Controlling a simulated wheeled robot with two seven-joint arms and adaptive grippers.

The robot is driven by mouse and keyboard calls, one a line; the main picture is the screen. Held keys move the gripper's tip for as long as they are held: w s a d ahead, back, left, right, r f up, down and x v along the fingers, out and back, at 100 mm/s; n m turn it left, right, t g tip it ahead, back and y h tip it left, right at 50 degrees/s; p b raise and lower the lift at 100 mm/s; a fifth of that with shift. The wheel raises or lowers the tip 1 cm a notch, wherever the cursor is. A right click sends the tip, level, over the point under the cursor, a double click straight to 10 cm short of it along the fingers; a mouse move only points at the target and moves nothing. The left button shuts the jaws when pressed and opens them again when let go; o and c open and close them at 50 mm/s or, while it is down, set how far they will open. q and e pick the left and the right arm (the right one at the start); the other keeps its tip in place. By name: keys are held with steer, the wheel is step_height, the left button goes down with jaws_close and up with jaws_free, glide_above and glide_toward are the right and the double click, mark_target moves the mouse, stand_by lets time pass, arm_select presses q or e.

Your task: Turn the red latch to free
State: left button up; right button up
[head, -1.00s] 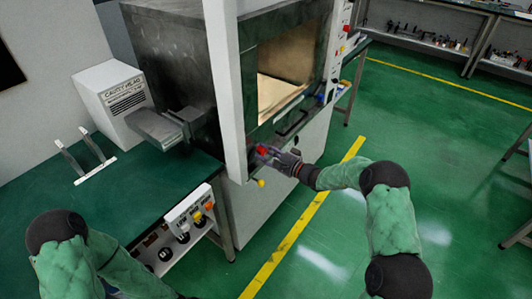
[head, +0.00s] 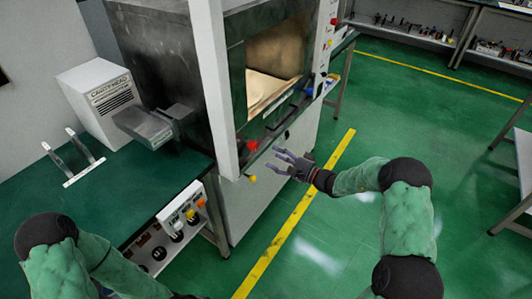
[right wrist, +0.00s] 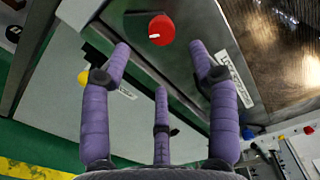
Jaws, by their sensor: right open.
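The red latch (head: 252,145) is a round red knob at the lower front of the microwave cabinet. In the right wrist view the red latch (right wrist: 161,30) shows a short white mark on its left side, beyond the fingertips. My right gripper (head: 284,158) is just right of and below the latch, apart from it. Its purple fingers (right wrist: 160,80) are spread open and empty. My left arm (head: 75,260) comes in at the lower left; its gripper is not clearly visible.
The cabinet (head: 215,80) has an open chamber above the latch. A yellow knob (head: 252,179) sits below the latch and shows in the wrist view (right wrist: 84,78). A control box (head: 182,212) with an orange knob is at the green table's edge. Green floor (head: 360,120) is free at right.

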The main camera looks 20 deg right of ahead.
steer(key=shift+v, duration=1.3)
steer(key=s+a+f+n+g, duration=0.2)
steer(key=s+a+f+g, duration=0.7)
steer(key=s+a+f, duration=0.4)
steer(key=s+a+f+n+g+h+p, duration=0.1)
steer(key=s+a+f+n+g+h, duration=0.1)
steer(key=s+f, duration=0.4)
steer(key=s+a+f+n+g+h+p, duration=0.2)
steer(key=s+f+n+h, duration=0.3)
steer(key=s, duration=0.8)
steer(key=shift+s+a+f+n+g, duration=0.3)
steer(key=shift+s+f+g, duration=0.1)
steer(key=shift+f, duration=0.35)
